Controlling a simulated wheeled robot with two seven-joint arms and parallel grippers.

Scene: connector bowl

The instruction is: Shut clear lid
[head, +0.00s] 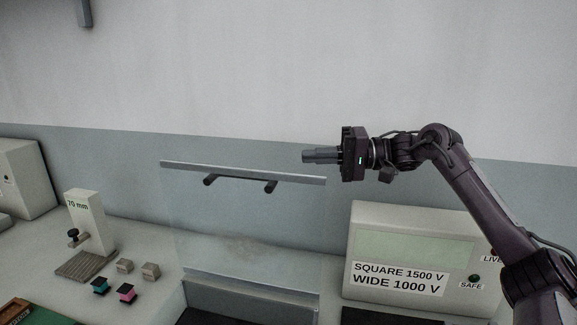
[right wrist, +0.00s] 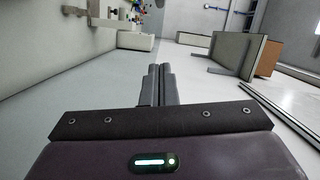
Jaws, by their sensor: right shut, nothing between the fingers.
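The clear lid (head: 250,232) stands raised, a see-through sheet with a grey bar (head: 240,172) along its top edge and a dark handle (head: 240,180) on that bar. Below it is the grey box (head: 250,300) that it belongs to, cut off by the bottom of the head view. My right gripper (head: 306,156) is shut and empty, just above the right end of the bar, pointing left. The fingers also show closed together in the right wrist view (right wrist: 157,84). I cannot tell whether they touch the bar. My left gripper is not in view.
A tester labelled "SQUARE 1500 V WIDE 1000 V" (head: 398,250) stands right of the lid, under my right arm. A "70 mm" stand (head: 88,222), a teal connector (head: 100,287), a pink connector (head: 126,293) and two beige blocks (head: 150,271) are at left.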

